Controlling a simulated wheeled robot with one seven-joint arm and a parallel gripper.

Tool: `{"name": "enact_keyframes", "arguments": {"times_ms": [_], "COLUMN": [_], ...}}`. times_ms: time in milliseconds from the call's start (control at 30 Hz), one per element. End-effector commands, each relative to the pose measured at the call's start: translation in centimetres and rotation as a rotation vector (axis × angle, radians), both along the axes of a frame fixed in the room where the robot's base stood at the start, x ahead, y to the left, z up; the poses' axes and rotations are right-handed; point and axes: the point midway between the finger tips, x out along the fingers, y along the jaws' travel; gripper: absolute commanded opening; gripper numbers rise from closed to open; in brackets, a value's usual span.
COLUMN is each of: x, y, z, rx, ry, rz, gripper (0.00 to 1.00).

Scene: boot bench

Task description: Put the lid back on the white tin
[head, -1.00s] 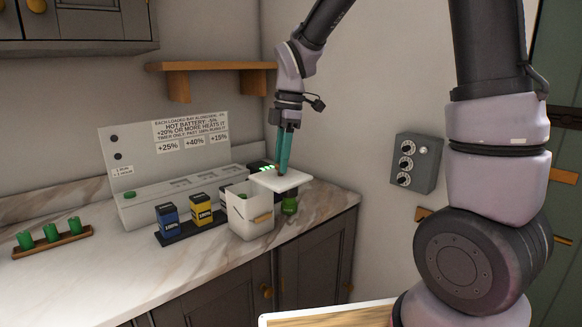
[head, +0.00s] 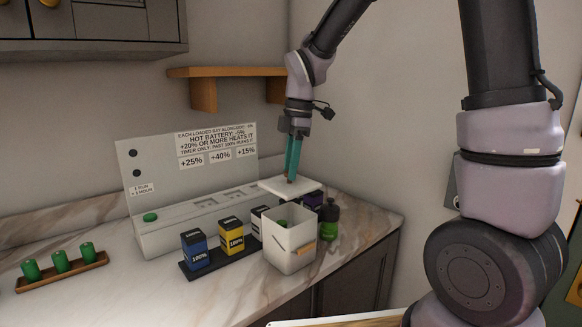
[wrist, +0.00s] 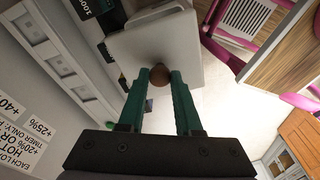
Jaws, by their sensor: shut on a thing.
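The white tin (head: 290,244) stands open-topped on the marble counter, with something green showing inside and a tan label on its side. My gripper (head: 290,178) is shut on the knob of the square white lid (head: 293,188). It holds the lid roughly level, above and just behind the tin's opening in the head view. In the wrist view the lid (wrist: 150,50) hangs below the teal fingers, and its brown knob (wrist: 159,76) is between the fingertips. The lid hides part of what is behind it.
A dark tray holds blue (head: 195,250), yellow (head: 231,235) and white-sided 100% batteries left of the tin. A dark green bottle (head: 329,222) stands close on the right. The charger (head: 195,220) is behind. A wooden rack (head: 62,272) with green cylinders is far left. A shelf (head: 228,73) is above.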

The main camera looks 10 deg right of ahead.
Motion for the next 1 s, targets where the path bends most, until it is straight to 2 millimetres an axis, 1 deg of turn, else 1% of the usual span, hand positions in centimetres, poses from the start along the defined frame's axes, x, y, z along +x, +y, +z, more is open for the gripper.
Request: {"name": "enact_keyframes", "arguments": {"times_ms": [367,467,1000], "x": [0.0,0.0,0.0], "y": [-0.1,-0.1,-0.1], "z": [0.0,-0.4,-5.2], "rx": [0.001,0.0,0.001], "ry": [0.0,0.0,0.002], "rz": [-0.004,-0.005,-0.006], "gripper": [0.0,0.0,0.0]}}
